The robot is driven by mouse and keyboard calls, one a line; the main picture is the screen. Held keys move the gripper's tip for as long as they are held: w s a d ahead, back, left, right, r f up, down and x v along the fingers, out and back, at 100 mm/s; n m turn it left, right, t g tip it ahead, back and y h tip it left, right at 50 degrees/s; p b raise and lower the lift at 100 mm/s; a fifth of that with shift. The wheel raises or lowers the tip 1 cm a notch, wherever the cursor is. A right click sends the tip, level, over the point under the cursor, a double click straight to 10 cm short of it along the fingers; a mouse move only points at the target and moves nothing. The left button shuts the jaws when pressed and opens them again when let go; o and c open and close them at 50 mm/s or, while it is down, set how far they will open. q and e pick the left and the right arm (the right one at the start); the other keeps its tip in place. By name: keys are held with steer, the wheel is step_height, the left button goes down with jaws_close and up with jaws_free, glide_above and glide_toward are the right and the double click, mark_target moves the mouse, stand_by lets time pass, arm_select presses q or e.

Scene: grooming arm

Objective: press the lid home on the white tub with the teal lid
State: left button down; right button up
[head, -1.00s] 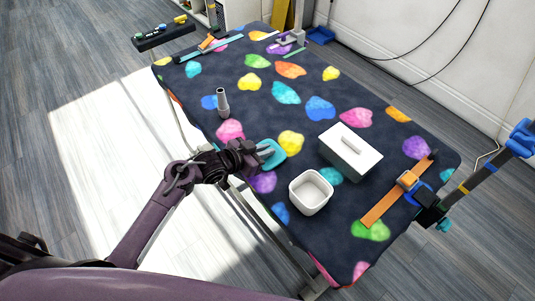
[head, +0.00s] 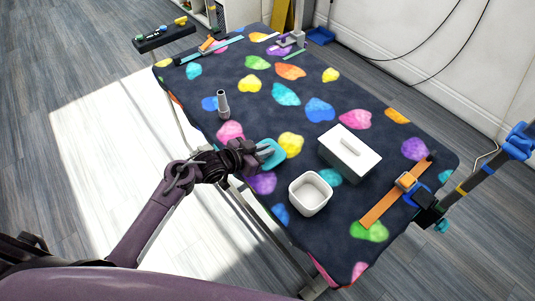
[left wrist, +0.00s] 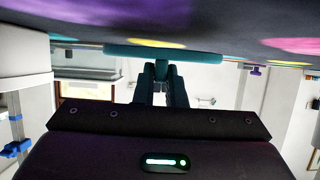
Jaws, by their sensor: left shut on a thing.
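The white tub (head: 310,196) stands open on the table, with nothing seen inside it. The teal lid (head: 271,151) is apart from it, up and to the left of the tub near the table's left edge. My left gripper (head: 264,153) is at the lid and shut on it. In the left wrist view the lid (left wrist: 135,50) shows edge-on as a thin teal bar, with the fingers (left wrist: 161,72) meeting at a teal grip part below it. My right gripper is not in view.
A white box (head: 350,154) with a handled lid stands right of the tub. A grey nozzle (head: 222,103) stands near the left edge. An orange strap (head: 385,204) lies at the right. The table (head: 340,235) has free cloth around the tub.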

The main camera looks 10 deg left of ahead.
arm_select(q)
steer(key=shift+r+p, duration=2.1)
steer(key=shift+r, duration=0.2)
